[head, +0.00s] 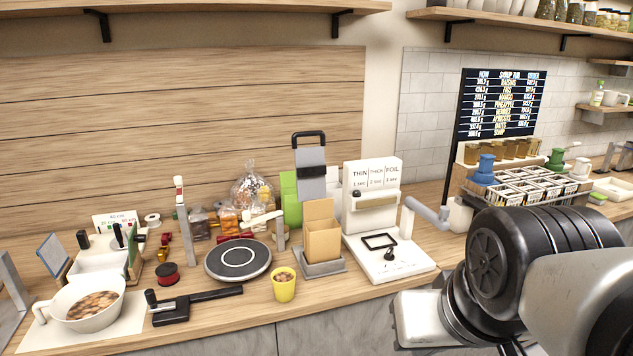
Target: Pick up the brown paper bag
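The brown paper bag (322,238) stands upright and open at the top on a grey stand (320,266) near the middle of the counter. A grey panel with a black handle (310,165) rises behind it. My arm fills the lower right of the head view, apart from the bag. I cannot make out my gripper's fingers in this view.
A white sealing machine (385,260) stands right of the bag, and a yellow cup (284,285) is in front to the left. A round dark turntable (238,260) lies further left. A black-handled tool (190,304) and a white bowl (90,302) are near the front edge.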

